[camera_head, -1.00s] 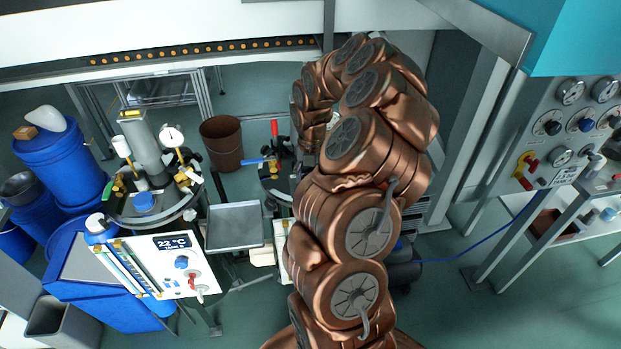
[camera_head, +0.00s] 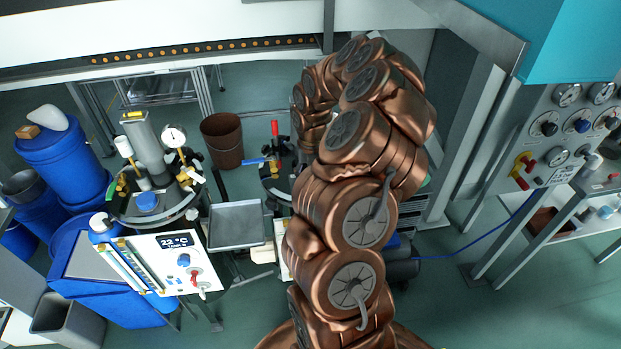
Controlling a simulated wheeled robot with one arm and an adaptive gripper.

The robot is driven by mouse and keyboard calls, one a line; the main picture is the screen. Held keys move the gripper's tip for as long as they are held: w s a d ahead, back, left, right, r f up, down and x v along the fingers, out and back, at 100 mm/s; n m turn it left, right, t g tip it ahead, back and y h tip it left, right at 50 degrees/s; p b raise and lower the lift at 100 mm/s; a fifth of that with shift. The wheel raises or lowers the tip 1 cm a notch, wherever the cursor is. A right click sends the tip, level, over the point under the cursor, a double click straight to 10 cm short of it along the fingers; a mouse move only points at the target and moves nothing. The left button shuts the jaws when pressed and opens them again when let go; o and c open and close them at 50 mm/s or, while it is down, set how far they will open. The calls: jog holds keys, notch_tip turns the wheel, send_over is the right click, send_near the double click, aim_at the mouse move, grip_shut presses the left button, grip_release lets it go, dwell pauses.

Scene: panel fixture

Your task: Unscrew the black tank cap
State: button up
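I cannot make out a black tank cap for certain. A round tank top (camera_head: 160,214) at the left carries a blue cap (camera_head: 147,201), a white-faced gauge (camera_head: 173,136) and dark fittings (camera_head: 186,158). A second piece of equipment with a black top (camera_head: 277,184), a red upright handle (camera_head: 275,129) and a blue handle (camera_head: 257,161) stands left of my arm, partly hidden by it. My copper arm rises through the middle and bends down at its far end, beside this equipment. My gripper is hidden, so its fingers and any contact do not show.
A panel (camera_head: 180,262) reading 22 °C stands at the front left, near blue drums (camera_head: 63,155). A grey tray (camera_head: 236,226) and a brown bin (camera_head: 222,141) lie between tank and arm. A gauge panel (camera_head: 560,135) stands at the right. Floor is open at the lower right.

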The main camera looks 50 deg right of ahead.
jog(key=shift+n+p, duration=0.3)
jog(key=shift+n, duration=0.2)
jog(key=o, duration=1.1)
jog(key=shift+f, duration=0.1)
